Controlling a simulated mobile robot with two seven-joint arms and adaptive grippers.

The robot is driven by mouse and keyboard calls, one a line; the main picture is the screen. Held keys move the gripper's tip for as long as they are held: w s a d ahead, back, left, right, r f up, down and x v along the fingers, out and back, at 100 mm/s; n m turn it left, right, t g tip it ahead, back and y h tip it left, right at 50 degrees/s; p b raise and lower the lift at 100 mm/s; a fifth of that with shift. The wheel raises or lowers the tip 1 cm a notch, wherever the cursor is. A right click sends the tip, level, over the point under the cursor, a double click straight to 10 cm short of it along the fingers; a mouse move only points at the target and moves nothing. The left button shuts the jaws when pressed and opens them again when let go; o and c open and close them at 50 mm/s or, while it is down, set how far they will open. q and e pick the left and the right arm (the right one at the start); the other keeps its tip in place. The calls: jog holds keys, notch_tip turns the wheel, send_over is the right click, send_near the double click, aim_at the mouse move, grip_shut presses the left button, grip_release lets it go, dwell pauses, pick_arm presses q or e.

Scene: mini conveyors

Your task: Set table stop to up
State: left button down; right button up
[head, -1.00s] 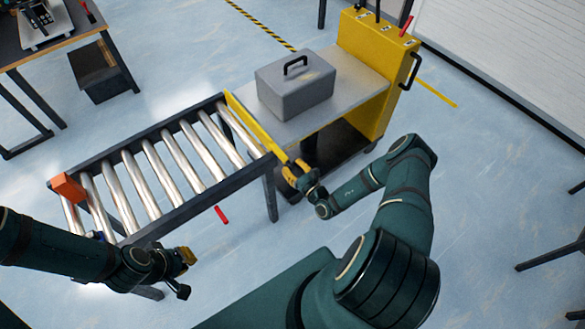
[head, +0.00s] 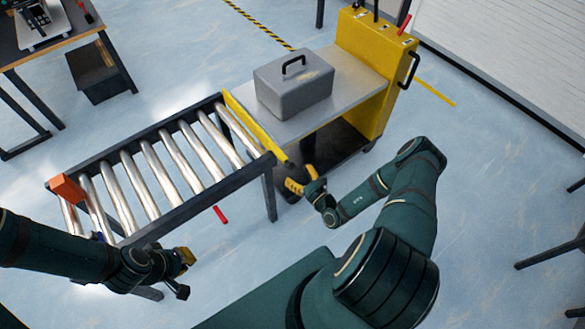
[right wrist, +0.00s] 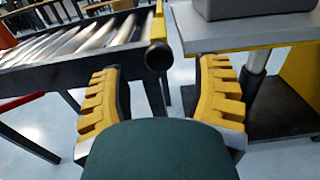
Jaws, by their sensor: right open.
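The table stop is a yellow bar (head: 246,122) across the conveyor's right end, beside the grey cart table. In the right wrist view the yellow bar (right wrist: 158,25) ends in a round black knob (right wrist: 158,56), and its end rises above the dark conveyor rail. My right gripper (head: 298,184) is open, with yellow fingers, just off the near end of the bar. In the right wrist view the knob shows between and beyond the spread fingers (right wrist: 157,95), apart from them. My left gripper (head: 188,272) is near the conveyor's left front; its finger opening is unclear.
The roller conveyor (head: 190,207) has an orange block (head: 67,187) at its far left and a red handle (head: 220,214) under its front rail. A grey toolbox (head: 293,88) sits on the yellow cart (head: 363,65).

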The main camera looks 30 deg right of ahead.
jog(key=s, duration=0.7)
jog(key=shift+s+d, duration=0.25)
jog(key=shift+s, duration=0.15)
jog(key=w+a+r+n+g+y, duration=0.1)
jog(key=a+r+n+g+y, duration=0.15)
jog(key=a+y, duration=0.3)
jog(key=a+r+n+g+y, duration=0.1)
jog(key=a+n+g+y, duration=0.1)
jog(key=a+n+y, duration=0.3)
jog(key=s+a+r+n+g+h, duration=0.2)
jog(key=s+a+n+g, duration=0.35)
jog(key=n+g, duration=0.35)
jog(key=s+a+r+n+g+h, duration=0.25)
jog(key=s+a+n+g, duration=0.3)
jog(key=n+g, duration=0.35)
jog(key=w+a+r+n+t+h, duration=0.1)
jog(key=w+r+n+t+h, duration=0.2)
jog(key=w+r+n+t, duration=0.2)
jog(key=n+t, duration=0.1)
jog(key=n, duration=0.2)
jog(key=shift+w+a+r, duration=0.15)
jog(key=shift+w+a, duration=0.15)
